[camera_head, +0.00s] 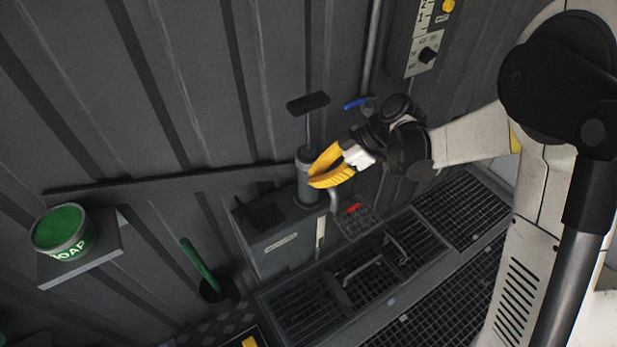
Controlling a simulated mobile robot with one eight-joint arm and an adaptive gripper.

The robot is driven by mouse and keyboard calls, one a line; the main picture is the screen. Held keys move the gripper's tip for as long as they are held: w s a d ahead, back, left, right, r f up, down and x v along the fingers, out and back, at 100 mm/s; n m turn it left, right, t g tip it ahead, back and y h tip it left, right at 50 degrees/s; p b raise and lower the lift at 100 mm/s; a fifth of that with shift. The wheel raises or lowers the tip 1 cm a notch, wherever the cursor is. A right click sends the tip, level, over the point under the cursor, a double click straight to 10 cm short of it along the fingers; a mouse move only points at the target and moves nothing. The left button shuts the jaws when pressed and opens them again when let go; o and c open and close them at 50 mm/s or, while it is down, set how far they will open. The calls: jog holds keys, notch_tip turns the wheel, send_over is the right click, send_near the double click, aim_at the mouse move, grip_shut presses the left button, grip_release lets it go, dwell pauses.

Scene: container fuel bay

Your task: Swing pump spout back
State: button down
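The hand pump is a grey upright cylinder (306,188) on a grey metal cabinet (285,252), with a black T-handle (308,103) on a thin rod above it. A curved grey spout (334,201) shows at the pump's right side, pointing down; its upper part is hidden behind my gripper. My gripper (314,178) has yellow fingers and reaches in from the right, in front of the pump cylinder's right side. I cannot tell whether its fingers touch the pump or spout, or whether they hold anything.
A floor grating (440,318) runs along the lower right, with a framed grated trough (345,312) before the cabinet. A blue-handled valve (357,103) sits on the wall pipe. A green soap tin (62,232) stands on a shelf at left. A green-handled brush (200,264) stands nearby.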

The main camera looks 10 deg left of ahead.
jog(key=shift+w+d, duration=0.15)
jog(key=shift+d, duration=0.3)
dwell(0.4)
